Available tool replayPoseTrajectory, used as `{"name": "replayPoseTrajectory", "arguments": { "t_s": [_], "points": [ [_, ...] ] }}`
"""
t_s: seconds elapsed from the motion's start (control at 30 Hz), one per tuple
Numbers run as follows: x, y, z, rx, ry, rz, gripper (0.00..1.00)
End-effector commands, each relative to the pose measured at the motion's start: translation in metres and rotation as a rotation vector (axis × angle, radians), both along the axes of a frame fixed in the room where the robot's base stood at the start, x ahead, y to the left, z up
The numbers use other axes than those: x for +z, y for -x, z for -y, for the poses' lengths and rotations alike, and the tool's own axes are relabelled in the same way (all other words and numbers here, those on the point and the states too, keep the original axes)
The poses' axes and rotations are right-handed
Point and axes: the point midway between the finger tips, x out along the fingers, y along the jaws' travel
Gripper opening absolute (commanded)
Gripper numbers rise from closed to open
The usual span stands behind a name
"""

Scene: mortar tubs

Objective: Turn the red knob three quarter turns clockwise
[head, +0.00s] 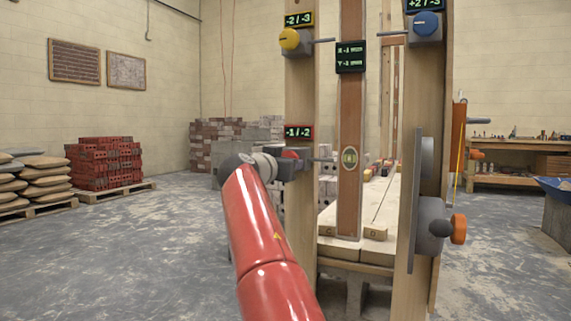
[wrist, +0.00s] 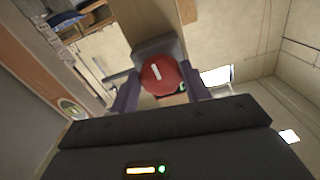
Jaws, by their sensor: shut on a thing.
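The red knob (wrist: 162,76) is a round disc with a white mark. It sits between the two fingers of my gripper (wrist: 161,93) in the wrist view, and the fingers are shut on it. In the head view the red knob (head: 290,154) shows only in part, behind my gripper (head: 296,163), on the left wooden post. A small display (head: 298,133) just above it reads "-1 / -2" on red.
A yellow knob (head: 289,39) sits higher on the left post, under a display reading "-2 / -3". A blue knob (head: 426,24) is on the right post (head: 402,150). An orange knob (head: 458,229) juts out low at right. Open floor lies at left.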

Motion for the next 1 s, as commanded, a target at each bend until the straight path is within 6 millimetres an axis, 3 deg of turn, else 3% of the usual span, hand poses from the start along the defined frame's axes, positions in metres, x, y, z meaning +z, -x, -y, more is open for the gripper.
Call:
{"name": "replayPoseTrajectory", "arguments": {
  "t_s": [1.0],
  "points": [
    [-0.0017,-0.0017,-0.0033,-0.003,-0.908,0.325,0.24]
  ]
}}
